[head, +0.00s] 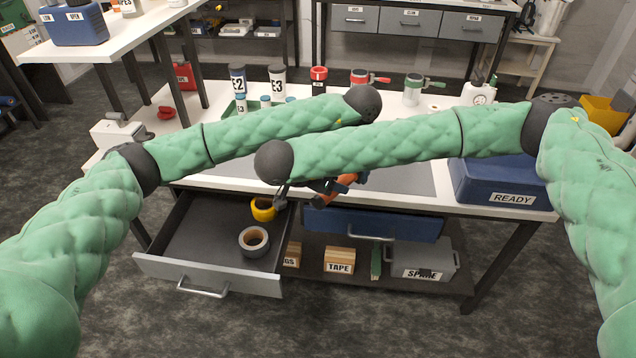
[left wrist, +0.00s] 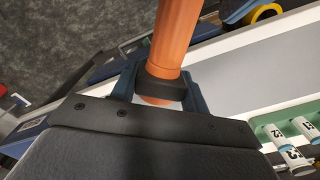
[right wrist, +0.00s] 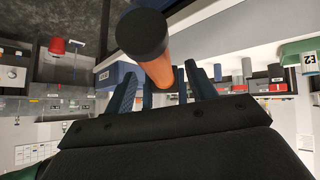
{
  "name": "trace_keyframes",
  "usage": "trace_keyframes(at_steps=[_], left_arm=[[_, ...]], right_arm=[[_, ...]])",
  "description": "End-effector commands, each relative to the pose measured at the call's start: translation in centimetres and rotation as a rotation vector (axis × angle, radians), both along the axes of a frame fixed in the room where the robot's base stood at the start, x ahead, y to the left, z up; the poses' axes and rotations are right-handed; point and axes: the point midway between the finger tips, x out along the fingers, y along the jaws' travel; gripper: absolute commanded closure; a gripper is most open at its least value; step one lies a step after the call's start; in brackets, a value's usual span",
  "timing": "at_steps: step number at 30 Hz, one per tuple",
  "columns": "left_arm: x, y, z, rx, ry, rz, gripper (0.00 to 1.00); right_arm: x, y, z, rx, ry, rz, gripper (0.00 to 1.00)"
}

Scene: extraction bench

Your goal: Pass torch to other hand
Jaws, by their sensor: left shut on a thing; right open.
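The torch (head: 346,180) has an orange body and a dark end, and shows partly below my crossed forearms in the head view. My left gripper (left wrist: 160,90) is shut on the torch (left wrist: 178,35), near one end of its orange body at a dark band. My right gripper (right wrist: 165,88) is open, with its blue fingers on either side of the torch (right wrist: 160,68). The torch's black end points toward the right wrist camera. In the head view my right forearm hides much of the grippers and the torch, and I cannot tell whether the right fingers touch it.
An open drawer (head: 205,228) below holds a grey tape roll (head: 254,241) and a yellow one (head: 263,209). A blue READY box (head: 505,180) stands at the bench's right. Labelled bottles, red and green cups stand along the back. The grey mat (head: 405,180) has free room.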

Motion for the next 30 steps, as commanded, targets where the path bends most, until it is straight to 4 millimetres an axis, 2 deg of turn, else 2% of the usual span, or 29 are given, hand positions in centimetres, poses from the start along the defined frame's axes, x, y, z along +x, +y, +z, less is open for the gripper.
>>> trace_keyframes(at_steps=[6,17,25,26,27,30], left_arm=[[0.0,0.0,0.0,0.000,0.000,0.000,0.81],[0.0,0.0,0.0,0.000,0.000,0.000,0.81],[0.0,0.0,0.0,0.000,0.000,0.000,0.81],[0.0,0.0,0.0,0.000,0.000,-0.001,0.81],[0.0,0.0,0.1,-0.001,0.001,-0.001,0.49],[0.0,-0.1,0.0,0.000,0.000,-0.001,0.29]], right_arm=[[0.9,-1.0,-1.3,0.000,0.000,-0.001,0.44],[1.0,-1.2,-1.5,-0.001,-0.001,0.000,0.44],[1.0,-1.1,-1.5,0.000,-0.001,0.001,0.95],[1.1,-1.1,-1.5,0.000,-0.002,0.000,0.96],[1.1,-1.1,-1.5,0.000,-0.002,0.000,0.96],[1.1,-1.1,-1.5,0.000,-0.002,0.000,0.96]])
